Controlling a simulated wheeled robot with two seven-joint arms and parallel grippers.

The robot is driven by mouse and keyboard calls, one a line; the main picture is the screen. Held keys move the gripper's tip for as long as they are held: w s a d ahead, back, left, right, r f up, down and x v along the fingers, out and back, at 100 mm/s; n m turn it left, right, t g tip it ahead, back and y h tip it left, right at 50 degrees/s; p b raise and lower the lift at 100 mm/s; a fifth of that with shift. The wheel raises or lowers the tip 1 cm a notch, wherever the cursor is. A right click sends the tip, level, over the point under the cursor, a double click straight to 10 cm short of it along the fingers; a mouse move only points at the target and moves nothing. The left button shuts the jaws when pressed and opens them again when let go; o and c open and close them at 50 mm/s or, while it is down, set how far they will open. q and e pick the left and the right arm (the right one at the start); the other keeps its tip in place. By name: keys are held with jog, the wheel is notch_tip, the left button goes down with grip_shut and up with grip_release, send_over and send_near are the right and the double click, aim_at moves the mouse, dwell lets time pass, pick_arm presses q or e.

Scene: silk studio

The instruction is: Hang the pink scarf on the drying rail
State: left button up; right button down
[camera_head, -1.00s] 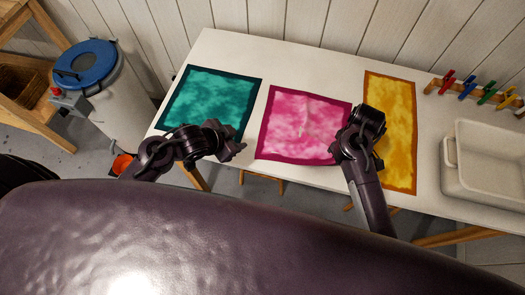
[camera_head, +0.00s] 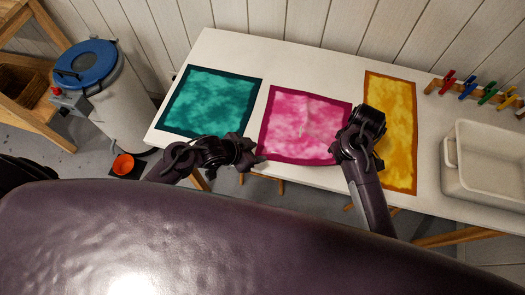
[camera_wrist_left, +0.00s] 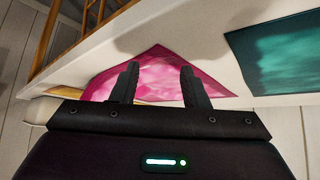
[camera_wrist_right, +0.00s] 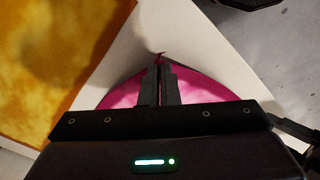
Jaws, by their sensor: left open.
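The pink scarf (camera_head: 298,122), with a dark magenta border, lies on the white table between a teal cloth and a yellow cloth. It has a small crease near its middle. My left gripper (camera_head: 256,150) is at its near left corner; in the left wrist view its open fingers (camera_wrist_left: 158,82) point at the scarf (camera_wrist_left: 155,75), with nothing visibly held. My right gripper (camera_head: 345,140) is at the scarf's right side. In the right wrist view its fingers (camera_wrist_right: 160,75) are together, with a bit of pink cloth between the tips. The drying rail is not in view.
The teal cloth (camera_head: 212,100) lies left and the yellow cloth (camera_head: 391,135) right on the white table (camera_head: 300,62). A beige tub (camera_head: 490,170) and several coloured clothespins (camera_head: 487,93) are at the right. A blue-lidded drum (camera_head: 105,95) stands on the floor left.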

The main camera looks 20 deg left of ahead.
pick_arm(q)
jog(key=shift+w+d+f, duration=0.25)
jog(key=shift+w+f, duration=0.05)
jog(key=shift+f, duration=0.25)
grip_shut()
dwell(0.4)
jog(key=shift+r, duration=2.5)
